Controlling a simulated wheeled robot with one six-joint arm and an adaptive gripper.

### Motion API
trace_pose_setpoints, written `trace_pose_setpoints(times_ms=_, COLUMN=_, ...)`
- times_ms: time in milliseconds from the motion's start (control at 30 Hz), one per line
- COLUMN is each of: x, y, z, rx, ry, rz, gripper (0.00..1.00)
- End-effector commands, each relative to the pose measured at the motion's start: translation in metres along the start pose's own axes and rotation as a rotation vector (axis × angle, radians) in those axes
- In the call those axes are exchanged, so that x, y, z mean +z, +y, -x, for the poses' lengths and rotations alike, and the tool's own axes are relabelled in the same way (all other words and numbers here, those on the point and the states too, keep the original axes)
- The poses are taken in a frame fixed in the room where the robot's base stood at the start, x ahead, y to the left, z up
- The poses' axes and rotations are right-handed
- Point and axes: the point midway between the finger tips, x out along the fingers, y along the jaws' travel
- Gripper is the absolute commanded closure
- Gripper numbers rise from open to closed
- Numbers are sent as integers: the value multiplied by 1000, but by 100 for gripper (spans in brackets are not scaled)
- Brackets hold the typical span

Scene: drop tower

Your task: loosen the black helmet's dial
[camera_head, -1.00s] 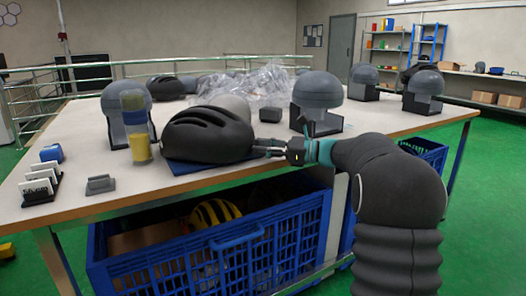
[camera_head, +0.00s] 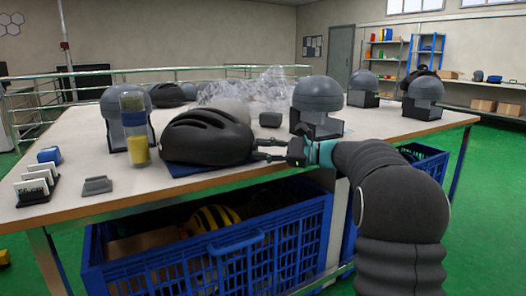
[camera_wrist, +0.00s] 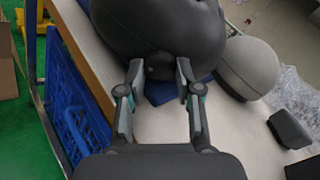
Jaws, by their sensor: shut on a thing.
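The black helmet (camera_head: 208,137) lies on a dark blue mat (camera_head: 190,170) near the table's front edge. Its rear faces my gripper (camera_head: 262,149), which reaches in from the right. In the wrist view the helmet (camera_wrist: 165,28) fills the top, and its small dark dial (camera_wrist: 158,68) sits between the two fingertips of my gripper (camera_wrist: 159,75). The fingers are shut on the dial, one on each side. In the head view the dial is too small to make out at the fingertips.
A clear cylinder with yellow contents (camera_head: 134,130) stands left of the helmet. Grey headforms on stands (camera_head: 318,100) and a small dark block (camera_head: 270,119) are behind. Clear plastic wrap (camera_head: 255,90) lies at the back. A blue crate (camera_head: 205,260) is below the table.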

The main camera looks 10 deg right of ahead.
Motion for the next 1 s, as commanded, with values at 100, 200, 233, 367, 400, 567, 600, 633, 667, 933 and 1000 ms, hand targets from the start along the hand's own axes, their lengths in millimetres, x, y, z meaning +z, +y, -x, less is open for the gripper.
trace_pose_setpoints(times_ms=100, x=0, y=0, z=0, rx=1, ry=0, rz=-1, gripper=100)
trace_pose_setpoints(times_ms=200, x=0, y=0, z=0, rx=1, ry=0, rz=-1, gripper=63)
trace_pose_setpoints(times_ms=233, x=0, y=0, z=0, rx=1, ry=0, rz=-2, gripper=56)
trace_pose_setpoints(times_ms=367, x=0, y=0, z=0, rx=1, ry=0, rz=-2, gripper=40)
trace_pose_setpoints(times_ms=400, x=0, y=0, z=0, rx=1, ry=0, rz=-2, gripper=40)
trace_pose_setpoints(times_ms=567, x=0, y=0, z=0, rx=0, ry=0, rz=-2, gripper=40)
trace_pose_setpoints(times_ms=600, x=0, y=0, z=1, rx=0, ry=0, rz=-2, gripper=40)
trace_pose_setpoints(times_ms=633, x=0, y=0, z=2, rx=0, ry=0, rz=-2, gripper=40)
trace_pose_setpoints(times_ms=667, x=0, y=0, z=3, rx=0, ry=0, rz=-2, gripper=40)
trace_pose_setpoints(times_ms=933, x=0, y=-1, z=42, rx=-4, ry=2, rz=-1, gripper=40)
trace_pose_setpoints(times_ms=1000, x=0, y=-1, z=57, rx=-3, ry=3, rz=-1, gripper=40)
